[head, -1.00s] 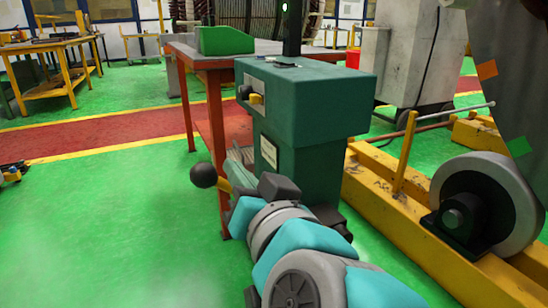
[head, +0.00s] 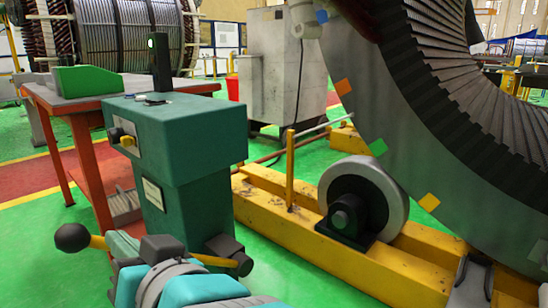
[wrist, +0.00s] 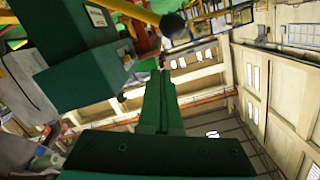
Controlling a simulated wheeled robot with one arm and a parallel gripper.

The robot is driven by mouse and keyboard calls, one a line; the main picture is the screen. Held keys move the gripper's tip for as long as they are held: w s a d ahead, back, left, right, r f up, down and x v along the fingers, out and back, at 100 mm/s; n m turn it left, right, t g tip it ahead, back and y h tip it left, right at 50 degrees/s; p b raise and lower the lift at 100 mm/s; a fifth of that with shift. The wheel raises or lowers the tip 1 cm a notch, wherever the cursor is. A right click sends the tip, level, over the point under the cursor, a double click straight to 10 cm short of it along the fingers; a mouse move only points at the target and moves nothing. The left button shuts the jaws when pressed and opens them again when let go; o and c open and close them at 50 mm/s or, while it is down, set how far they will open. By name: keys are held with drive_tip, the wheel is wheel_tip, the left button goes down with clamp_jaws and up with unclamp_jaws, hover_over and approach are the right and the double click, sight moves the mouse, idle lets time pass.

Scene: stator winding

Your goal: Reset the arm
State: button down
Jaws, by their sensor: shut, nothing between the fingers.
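My gripper (wrist: 161,76) shows in the wrist view as two long dark green fingers side by side, closed together with nothing between them. Its wide green base fills the bottom of that view. In the head view, my teal and grey arm (head: 190,288) is folded low at the bottom edge, in front of the green machine cabinet (head: 180,145). I cannot make out the fingers there. The cabinet also shows at the upper left of the wrist view (wrist: 80,70), apart from the fingers.
A yellow lever with a black ball knob (head: 72,237) is close to my arm. To the right stand a yellow frame (head: 290,235), a grey roller (head: 365,195) and the large stator ring (head: 400,130). A red table (head: 75,105) is behind the cabinet. Green floor (head: 35,260) is clear at left.

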drive_tip(key=w+d+f+m+g+h+p, duration=0.1)
drive_tip(key=w+d+f+g+h+p, duration=0.1)
drive_tip(key=d+f+h, duration=0.4)
drive_tip(key=w+d+f+g+h+p, duration=0.2)
drive_tip(key=d+f+g+p, duration=0.1)
drive_tip(key=d+f, duration=0.6)
drive_tip(key=s+d+f+m+g+h+p, duration=0.1)
drive_tip(key=s+d+m+g+h, duration=0.1)
drive_tip(key=s+d, duration=0.4)
drive_tip(key=s+d+f+m+g+h+p, duration=0.2)
drive_tip(key=s+d+g, duration=0.3)
drive_tip(key=d, duration=1)
drive_tip(key=shift+s+f+m+h, duration=0.3)
drive_tip(key=shift+s+h, duration=0.4)
drive_tip(key=shift+s, duration=0.45)
drive_tip(key=shift+d, duration=0.2)
